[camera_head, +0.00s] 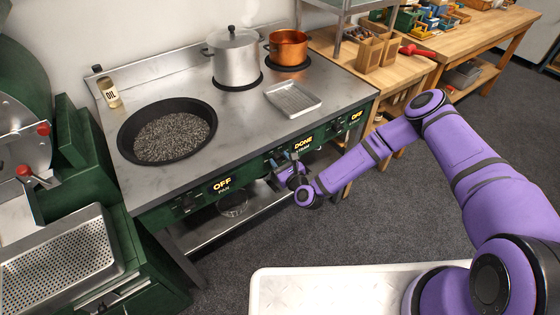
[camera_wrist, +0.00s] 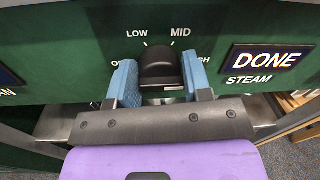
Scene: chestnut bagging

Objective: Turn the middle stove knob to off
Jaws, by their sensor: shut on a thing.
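The middle stove knob (camera_wrist: 159,64) is dark and rounded, on the green front panel below the LOW and MID marks in the wrist view. The marks to its left and right are partly covered by my fingers. My gripper (camera_wrist: 160,82) has one blue finger on each side of the knob and is shut on it. Which mark the knob points to is hard to tell. The display beside it (camera_wrist: 268,58) reads DONE above STEAM. In the head view my gripper (camera_head: 284,172) is at the middle of the stove front, hiding most of the knob.
The left display (camera_head: 222,184) reads OFF above PAN; the right one (camera_head: 356,117) also reads OFF. On the stove top are a black pan (camera_head: 124,146), a lidded steel pot (camera_head: 235,62), a copper pot (camera_head: 288,48), a metal tray (camera_head: 293,99) and an oil bottle (camera_head: 111,93).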

